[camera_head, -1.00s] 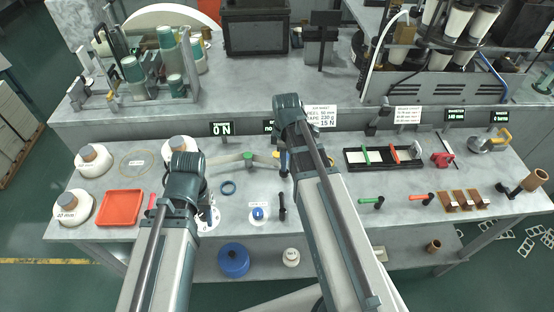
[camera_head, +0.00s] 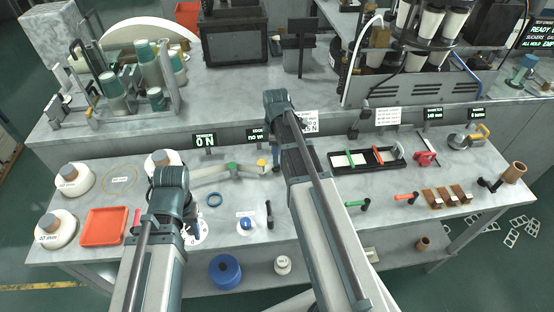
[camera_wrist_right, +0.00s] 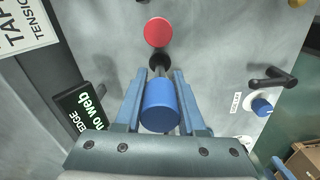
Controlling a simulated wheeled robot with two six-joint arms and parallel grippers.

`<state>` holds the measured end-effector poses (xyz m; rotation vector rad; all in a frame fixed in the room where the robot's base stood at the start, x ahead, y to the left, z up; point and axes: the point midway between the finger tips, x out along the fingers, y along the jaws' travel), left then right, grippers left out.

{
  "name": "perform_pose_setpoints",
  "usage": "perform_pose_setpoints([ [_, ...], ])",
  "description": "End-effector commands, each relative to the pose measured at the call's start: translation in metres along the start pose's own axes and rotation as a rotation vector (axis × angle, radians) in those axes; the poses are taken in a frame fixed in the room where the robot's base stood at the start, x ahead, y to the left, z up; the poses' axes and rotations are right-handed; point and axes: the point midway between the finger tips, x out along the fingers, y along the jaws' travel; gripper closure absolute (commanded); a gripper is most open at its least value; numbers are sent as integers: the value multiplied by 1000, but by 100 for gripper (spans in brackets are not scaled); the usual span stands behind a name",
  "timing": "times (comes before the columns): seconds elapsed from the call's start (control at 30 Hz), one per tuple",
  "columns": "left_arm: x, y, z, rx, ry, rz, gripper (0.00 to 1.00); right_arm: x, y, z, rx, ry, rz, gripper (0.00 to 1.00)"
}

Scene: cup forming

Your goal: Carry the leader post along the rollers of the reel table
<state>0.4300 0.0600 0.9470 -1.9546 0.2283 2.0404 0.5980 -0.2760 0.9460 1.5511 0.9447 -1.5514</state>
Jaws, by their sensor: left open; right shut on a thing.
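My right gripper (camera_wrist_right: 160,108) is shut on a blue cylinder (camera_wrist_right: 160,105), which I take to be the leader post. A dark shaft shows beyond the cylinder, with a red disc (camera_wrist_right: 158,32) further up the view. In the head view my right wrist (camera_head: 280,103) hides most of its fingers.
A dark "no web" display (camera_wrist_right: 85,115) stands left of my right gripper. A black handle (camera_wrist_right: 270,78) and a blue knob (camera_wrist_right: 262,106) are at its right. An orange tray (camera_head: 104,226), white reels (camera_head: 74,179) and a black rack (camera_head: 366,160) share the bench.

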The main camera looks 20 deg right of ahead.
Motion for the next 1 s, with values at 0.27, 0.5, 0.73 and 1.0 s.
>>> perform_pose_setpoints([
  [0.27, 0, 0, 0, 0, 0, 0, 50, 0, 26, -5, 0, 0, 0, 100],
  [0.5, 0, 0, 0, 0, 0, 0, 50, 0, 45, -9, 0, 0, 0, 100],
  [0.73, 0, 0, 0, 0, 0, 0, 50, 0, 51, 4, 2, 0, 0, 100],
  [1.0, 0, 0, 0, 0, 0, 0, 50, 0, 56, 27, 2, 0, 0, 100],
])
